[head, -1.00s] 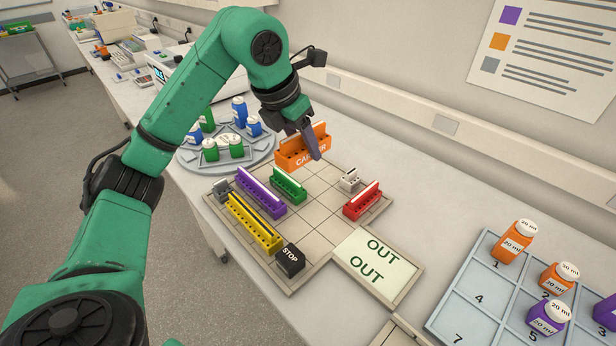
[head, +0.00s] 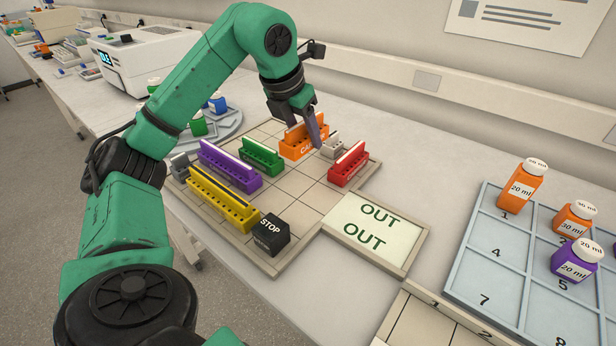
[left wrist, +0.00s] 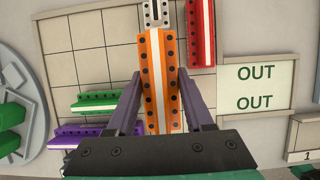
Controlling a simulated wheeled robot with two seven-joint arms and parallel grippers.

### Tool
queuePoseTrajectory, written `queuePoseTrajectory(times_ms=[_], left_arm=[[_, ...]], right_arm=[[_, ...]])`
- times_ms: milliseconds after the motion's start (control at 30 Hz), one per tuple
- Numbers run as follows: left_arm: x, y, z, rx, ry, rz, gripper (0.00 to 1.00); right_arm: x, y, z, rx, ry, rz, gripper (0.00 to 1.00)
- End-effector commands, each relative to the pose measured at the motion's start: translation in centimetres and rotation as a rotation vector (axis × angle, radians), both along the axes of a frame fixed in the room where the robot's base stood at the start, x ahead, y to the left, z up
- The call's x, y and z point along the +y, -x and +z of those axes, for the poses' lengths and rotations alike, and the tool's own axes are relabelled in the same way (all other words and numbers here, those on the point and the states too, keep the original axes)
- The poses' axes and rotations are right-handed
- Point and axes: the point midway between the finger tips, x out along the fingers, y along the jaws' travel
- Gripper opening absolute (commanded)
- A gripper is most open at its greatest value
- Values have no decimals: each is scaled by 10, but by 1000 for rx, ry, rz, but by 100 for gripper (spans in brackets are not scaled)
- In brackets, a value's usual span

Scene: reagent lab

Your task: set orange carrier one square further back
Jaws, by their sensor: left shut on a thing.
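The orange carrier (head: 299,141) is at the back of the gridded board (head: 298,202), just left of a small grey carrier (head: 331,145). My left gripper (head: 317,135) reaches down over it and is shut on it. In the left wrist view the orange carrier (left wrist: 158,78) lies between the two purple-grey fingers, its long side running away from the gripper. It looks level with the board; whether it touches the board I cannot tell. My right gripper is not in view.
The grey carrier (left wrist: 156,12) lies close beyond the orange one, with the red carrier (head: 348,164) to the right. Green (head: 262,156), purple (head: 229,165) and yellow (head: 222,199) carriers and a black STOP block (head: 271,234) stand on the board. Squares in its middle are free.

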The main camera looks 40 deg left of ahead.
Motion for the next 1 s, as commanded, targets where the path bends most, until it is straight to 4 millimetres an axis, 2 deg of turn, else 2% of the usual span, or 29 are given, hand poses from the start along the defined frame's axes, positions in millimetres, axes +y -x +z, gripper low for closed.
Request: queuePoseTrajectory(times_ms=[33,167,367,733,767,800,833,1000], left_arm=[[1,1,-18,5,-2,2,0],[0,0,-36,1,-1,0,0],[0,1,-74,2,-1,0,0],[-1,0,-79,-2,1,-2,0],[-1,0,-80,-1,1,-2,56],[0,0,-79,-1,1,-2,71],[0,0,-79,-1,1,-1,82],[0,0,-79,-1,1,0,82]], right_arm=[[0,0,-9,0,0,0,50],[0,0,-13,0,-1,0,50],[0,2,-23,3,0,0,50],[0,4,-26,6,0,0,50],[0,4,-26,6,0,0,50],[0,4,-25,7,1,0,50],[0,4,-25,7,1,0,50],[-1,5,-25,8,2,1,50]])
